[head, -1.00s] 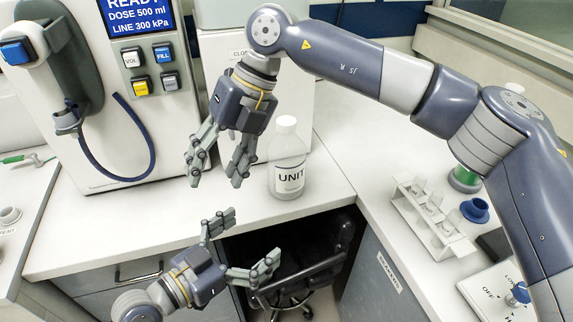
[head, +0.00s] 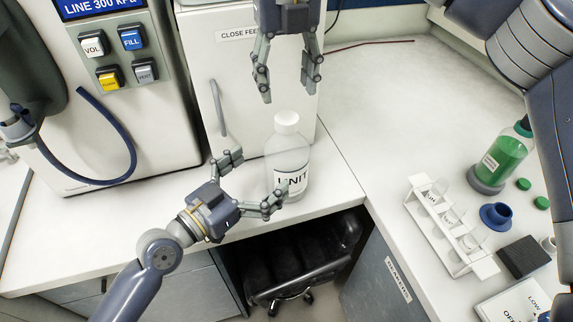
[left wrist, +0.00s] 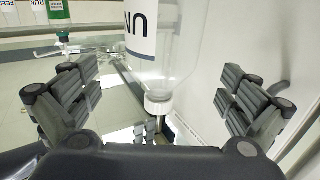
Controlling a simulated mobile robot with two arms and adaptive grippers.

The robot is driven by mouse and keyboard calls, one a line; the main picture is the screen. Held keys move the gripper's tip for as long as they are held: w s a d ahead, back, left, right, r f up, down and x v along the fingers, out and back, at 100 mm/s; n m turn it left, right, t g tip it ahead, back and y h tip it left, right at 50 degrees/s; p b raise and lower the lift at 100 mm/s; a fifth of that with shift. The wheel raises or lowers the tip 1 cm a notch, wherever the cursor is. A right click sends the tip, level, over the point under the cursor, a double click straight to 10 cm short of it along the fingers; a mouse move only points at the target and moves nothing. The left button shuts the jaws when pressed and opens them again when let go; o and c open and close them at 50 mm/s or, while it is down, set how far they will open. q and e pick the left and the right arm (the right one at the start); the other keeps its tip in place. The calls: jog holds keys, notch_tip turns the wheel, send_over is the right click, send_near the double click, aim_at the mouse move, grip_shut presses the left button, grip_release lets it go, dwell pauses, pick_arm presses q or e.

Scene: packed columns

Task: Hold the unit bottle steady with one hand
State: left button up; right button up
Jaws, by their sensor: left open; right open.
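The unit bottle (head: 288,150) is clear with a white cap (head: 286,121) and a white label reading UNIT. It stands upright near the counter's front edge. My left gripper (head: 251,182) is open at its left side, one finger near the bottle's far left side and the other overlapping the label's lower left. In the left wrist view the bottle (left wrist: 175,68) shows upside down between the spread fingers (left wrist: 158,98), with gaps on both sides. My right gripper (head: 287,93) is open and empty, fingers pointing down, above and behind the cap.
A dispenser with buttons (head: 122,54) and a blue hose stands at the left. A white cabinet (head: 240,75) is behind the bottle. A tube rack (head: 455,230), a green bottle (head: 505,158) and a blue funnel-like piece (head: 496,215) are at the right. Counter between is clear.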

aim_at(285, 152)
pick_arm(q)
jog(key=x, duration=0.6)
jog(key=shift+w+a+f, duration=0.1)
jog(key=shift+w+f, duration=0.1)
jog(key=shift+w, duration=0.05)
pick_arm(e)
jog(key=shift+w+d+f, duration=0.1)
jog(key=shift+w+f, duration=0.15)
jog(key=shift+w, duration=0.25)
pick_arm(q)
jog(key=shift+w+d+r, duration=0.1)
jog(key=shift+w+d, duration=0.2)
jog(key=shift+d, duration=0.15)
pick_arm(e)
jog(key=shift+s+r, duration=0.1)
jog(key=shift+s, duration=0.1)
pick_arm(q)
jog(key=shift+w+d, duration=0.1)
jog(key=shift+w, duration=0.05)
pick_arm(e)
jog(key=shift+w, duration=0.15)
